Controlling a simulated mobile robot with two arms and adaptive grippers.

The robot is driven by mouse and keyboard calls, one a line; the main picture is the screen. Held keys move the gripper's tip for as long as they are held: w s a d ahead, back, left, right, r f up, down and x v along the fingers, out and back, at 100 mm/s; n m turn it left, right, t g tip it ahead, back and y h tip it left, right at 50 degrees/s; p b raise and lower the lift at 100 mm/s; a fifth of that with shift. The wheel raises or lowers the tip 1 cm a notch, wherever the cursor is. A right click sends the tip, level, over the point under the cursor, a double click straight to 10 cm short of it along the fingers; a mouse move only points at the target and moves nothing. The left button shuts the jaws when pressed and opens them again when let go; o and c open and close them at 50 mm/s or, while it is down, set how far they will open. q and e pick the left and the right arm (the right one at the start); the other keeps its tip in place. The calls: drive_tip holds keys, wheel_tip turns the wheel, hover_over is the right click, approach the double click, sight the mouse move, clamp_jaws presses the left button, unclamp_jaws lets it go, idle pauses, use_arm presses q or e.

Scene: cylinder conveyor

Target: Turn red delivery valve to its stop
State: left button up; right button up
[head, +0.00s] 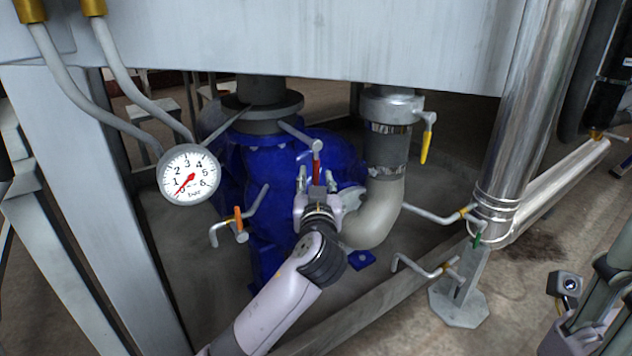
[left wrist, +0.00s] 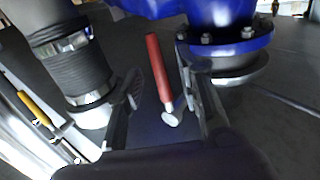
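The red delivery valve handle (head: 317,165) stands in front of the blue pump, with its silver end above it. In the left wrist view the red handle (left wrist: 157,64) runs to a round silver end and shows between the two fingers, with gaps on both sides. My left gripper (head: 316,183) is open around the line of the handle; no finger visibly closes on it. My right arm shows at the lower right edge of the head view; its fingers cannot be made out clearly.
The blue pump (head: 259,175) stands behind my left gripper, with a beige elbow pipe (head: 384,216) to its right. A gauge (head: 189,175) hangs at left. Orange (head: 239,219), yellow (head: 425,146) and green (head: 477,240) handles stand nearby. A grey frame beam crosses above.

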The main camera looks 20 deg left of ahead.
use_arm(q)
drive_tip(key=shift+x, duration=1.3)
drive_tip(key=shift+c, duration=0.4)
clamp_jaws()
